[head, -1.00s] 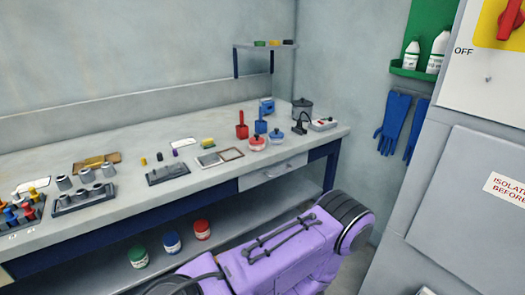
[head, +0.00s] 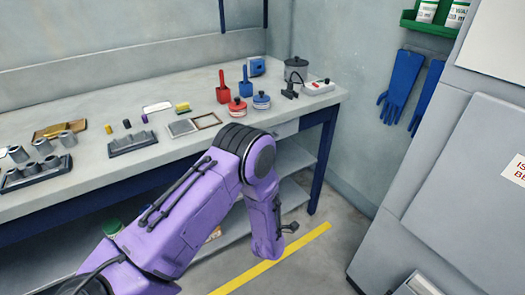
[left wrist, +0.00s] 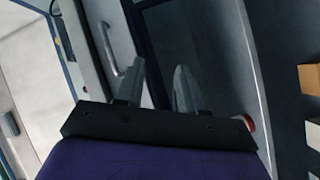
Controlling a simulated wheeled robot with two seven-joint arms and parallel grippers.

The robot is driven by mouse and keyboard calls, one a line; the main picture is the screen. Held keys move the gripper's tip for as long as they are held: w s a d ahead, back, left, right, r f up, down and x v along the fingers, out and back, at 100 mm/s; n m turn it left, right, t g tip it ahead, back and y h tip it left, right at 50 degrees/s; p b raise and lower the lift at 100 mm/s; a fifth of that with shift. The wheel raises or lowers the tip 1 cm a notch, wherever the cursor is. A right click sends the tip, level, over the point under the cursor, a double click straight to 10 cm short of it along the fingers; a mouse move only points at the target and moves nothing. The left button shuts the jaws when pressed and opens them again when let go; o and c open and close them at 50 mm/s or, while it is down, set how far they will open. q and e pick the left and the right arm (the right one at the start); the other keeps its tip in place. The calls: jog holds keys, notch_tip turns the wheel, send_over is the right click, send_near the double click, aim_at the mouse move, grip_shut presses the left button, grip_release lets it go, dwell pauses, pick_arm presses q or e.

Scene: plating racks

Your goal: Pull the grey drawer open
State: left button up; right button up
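The grey drawer (head: 286,129) sits under the right end of the bench top. In the head view my purple left arm hides most of its front, including the handle. In the left wrist view its pale front (left wrist: 101,28) shows with a bar handle (left wrist: 110,50), and it looks closed. My left gripper (left wrist: 160,78) is open there, its two fingers apart with nothing between them. The handle is just left of the fingers, not between them. In the head view the left gripper's fingers are not clearly seen. My right gripper is in neither view.
The bench top (head: 85,110) carries racks, metal parts, red and blue scoops (head: 222,90), jars and a grey pot (head: 296,69). A dark blue leg (head: 322,165) stands right of the drawer. A grey cabinet (head: 450,190) is at right. Floor with a yellow line (head: 300,250) is clear between.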

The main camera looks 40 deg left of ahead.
pick_arm(q)
jog(key=w+a+r+n+y, duration=0.4)
jog(key=w+a+r+n, duration=0.2)
jog(key=w+a+r, duration=0.3)
jog(key=w, duration=0.3)
jog(key=shift+w+r+t, duration=0.15)
jog(key=shift+t, duration=0.15)
jog(key=shift+d, duration=0.1)
grip_shut()
